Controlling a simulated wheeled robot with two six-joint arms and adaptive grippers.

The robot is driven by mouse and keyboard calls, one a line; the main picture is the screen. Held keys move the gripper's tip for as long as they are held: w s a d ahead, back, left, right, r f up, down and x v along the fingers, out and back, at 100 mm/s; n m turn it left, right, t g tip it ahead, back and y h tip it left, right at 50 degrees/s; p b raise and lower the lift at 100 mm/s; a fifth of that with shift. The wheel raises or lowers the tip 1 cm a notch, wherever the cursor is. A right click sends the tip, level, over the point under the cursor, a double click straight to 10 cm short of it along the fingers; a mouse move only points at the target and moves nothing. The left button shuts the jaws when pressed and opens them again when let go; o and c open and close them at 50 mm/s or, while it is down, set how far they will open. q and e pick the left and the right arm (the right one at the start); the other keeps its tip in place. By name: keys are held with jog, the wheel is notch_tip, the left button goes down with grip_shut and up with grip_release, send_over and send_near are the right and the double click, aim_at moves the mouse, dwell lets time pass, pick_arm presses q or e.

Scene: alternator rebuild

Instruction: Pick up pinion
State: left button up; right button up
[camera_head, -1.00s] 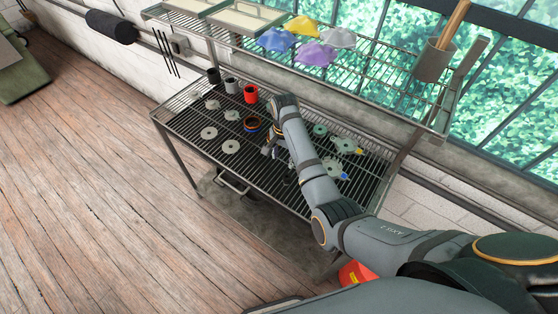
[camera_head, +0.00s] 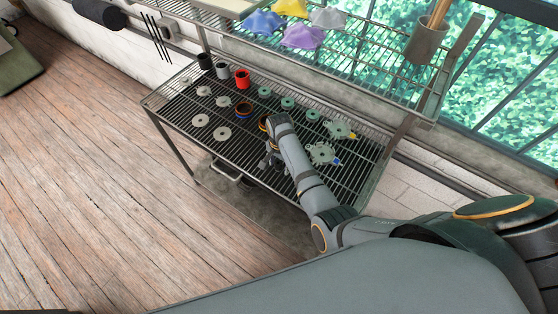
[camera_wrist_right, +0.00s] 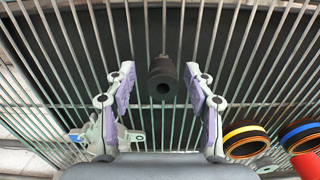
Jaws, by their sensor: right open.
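The fingers are spread open and hold nothing. In the head view my right gripper (camera_head: 272,161) is low over the middle of the rack shelf (camera_head: 190,160); the pinion cannot be made out there. My left gripper is not in view.
Coloured rings (camera_wrist_right: 245,138) and a red part (camera_wrist_right: 308,166) lie right of the gripper in the wrist view; a metal bracket (camera_wrist_right: 95,135) is at left. An upper shelf (camera_head: 385,75) overhangs the back.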

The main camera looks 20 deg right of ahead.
jog(key=shift+w+f, duration=0.1)
jog(key=shift+w, duration=0.05)
jog(key=shift+a, duration=0.15)
jog(key=shift+s+a+r, duration=0.2)
jog(key=shift+s, duration=0.05)
jog(key=c, duration=0.5)
jog(key=shift+d, duration=0.1)
jog(key=c, duration=0.5)
grip_shut()
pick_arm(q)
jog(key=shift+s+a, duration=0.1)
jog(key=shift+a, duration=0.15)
